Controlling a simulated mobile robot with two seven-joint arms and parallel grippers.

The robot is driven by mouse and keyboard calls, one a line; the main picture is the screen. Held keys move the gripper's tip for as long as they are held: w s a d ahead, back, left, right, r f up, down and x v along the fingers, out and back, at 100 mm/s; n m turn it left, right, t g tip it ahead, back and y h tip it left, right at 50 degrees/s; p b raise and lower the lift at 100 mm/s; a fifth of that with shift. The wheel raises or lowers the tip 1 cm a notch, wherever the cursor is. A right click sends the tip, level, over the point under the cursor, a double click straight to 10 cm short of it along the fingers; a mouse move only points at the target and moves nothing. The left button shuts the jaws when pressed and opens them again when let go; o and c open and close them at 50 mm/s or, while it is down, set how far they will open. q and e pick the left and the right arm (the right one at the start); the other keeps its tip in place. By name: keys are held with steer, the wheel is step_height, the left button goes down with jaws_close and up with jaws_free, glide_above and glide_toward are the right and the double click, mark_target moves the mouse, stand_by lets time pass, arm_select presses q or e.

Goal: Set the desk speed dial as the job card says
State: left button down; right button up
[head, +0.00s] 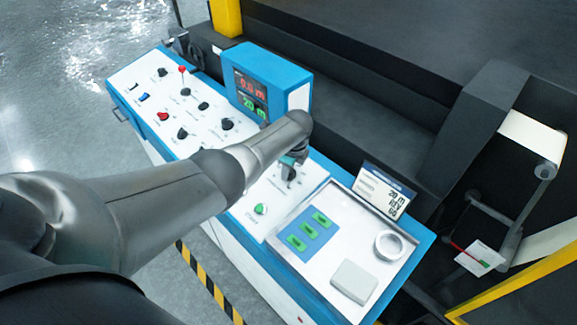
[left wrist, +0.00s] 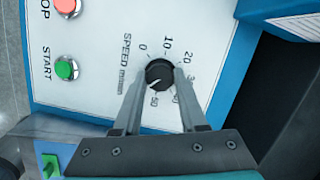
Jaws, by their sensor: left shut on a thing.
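The speed dial is a black round knob (left wrist: 160,73) on the white desk panel, ringed by numbers from 0 to 50. Its white mark points to the lower left in the left wrist view, roughly on the 50 side. My left gripper (left wrist: 158,76) is shut on the knob, one finger on each side. In the head view the gripper (head: 292,160) is over the dial (head: 289,174), partly hiding it. The job card (head: 382,192) stands behind the tray; its lines look like 20 m and REV, with the lowest number too small to be sure. My right gripper is not in view.
A green START button (left wrist: 66,69) and a red button (left wrist: 66,6) lie beside the dial. The display box (head: 266,85) shows 0.0 m and 20 m. The tray (head: 331,205) holds a blue card with green pieces (head: 306,234), a tape roll (head: 389,245) and a pale block (head: 354,282).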

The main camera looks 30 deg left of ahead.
mark_target(290, 174)
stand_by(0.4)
arm_select(q)
steer(key=shift+c, duration=2.2)
jaws_free()
steer(key=shift+r, duration=0.1)
steer(key=shift+d+r+p, duration=0.1)
steer(key=shift+r+p, duration=0.4)
steer(key=shift+r, duration=0.15)
steer(key=p+v, duration=0.1)
steer(key=v, duration=0.3)
steer(key=shift+s+p, duration=0.1)
steer(key=shift+p, duration=0.25)
steer(key=shift+d+r, duration=0.1)
steer(key=shift+r, duration=0.25)
steer(key=v, duration=0.9)
steer(key=shift+s+d, duration=0.1)
steer(key=shift+d, duration=0.05)
